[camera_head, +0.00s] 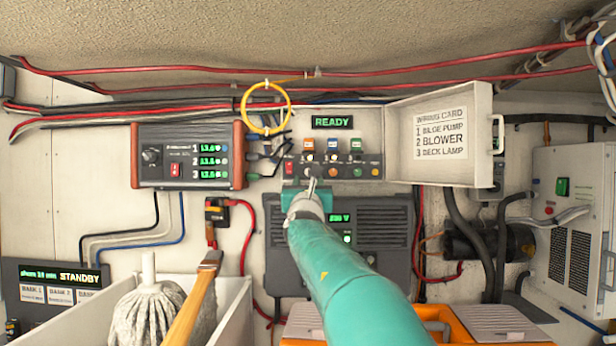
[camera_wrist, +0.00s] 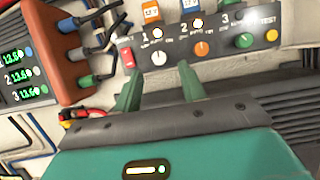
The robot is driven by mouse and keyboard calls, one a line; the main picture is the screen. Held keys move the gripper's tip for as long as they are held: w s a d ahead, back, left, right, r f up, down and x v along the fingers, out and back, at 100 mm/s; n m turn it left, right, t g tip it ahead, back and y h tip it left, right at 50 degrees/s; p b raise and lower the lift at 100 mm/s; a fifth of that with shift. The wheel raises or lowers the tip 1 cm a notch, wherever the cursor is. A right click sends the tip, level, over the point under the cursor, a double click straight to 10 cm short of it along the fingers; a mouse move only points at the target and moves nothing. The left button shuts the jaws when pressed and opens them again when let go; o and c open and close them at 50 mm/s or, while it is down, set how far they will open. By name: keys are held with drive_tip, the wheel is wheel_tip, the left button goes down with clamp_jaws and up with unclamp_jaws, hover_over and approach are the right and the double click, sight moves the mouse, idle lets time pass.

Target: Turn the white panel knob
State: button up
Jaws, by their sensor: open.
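The white panel knob (camera_wrist: 159,57) sits under number 1 on a dark panel (camera_head: 332,168) inside an open white box. In the wrist view the knob lies just beyond and between my fingertips. My gripper (camera_wrist: 157,80) is open with nothing between its two green fingers, apart from the knob as far as I can tell. In the head view my gripper (camera_head: 311,184) is in front of the panel's lower left, and the white knob is hard to make out there. An orange knob (camera_wrist: 202,48) and a green knob (camera_wrist: 243,40) sit to its right.
A red switch (camera_wrist: 127,58) is close left of the white knob. The box lid (camera_head: 440,140) stands open to the right with a wiring card. A battery monitor (camera_head: 188,156) with cables is at left. A yellow cable loop (camera_head: 266,87) hangs above. A mop (camera_head: 148,310) stands lower left.

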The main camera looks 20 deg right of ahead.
drive_tip(key=shift+x, duration=2.55)
drive_tip(key=shift+a, duration=0.1)
drive_tip(key=shift+w, duration=0.1)
clamp_jaws()
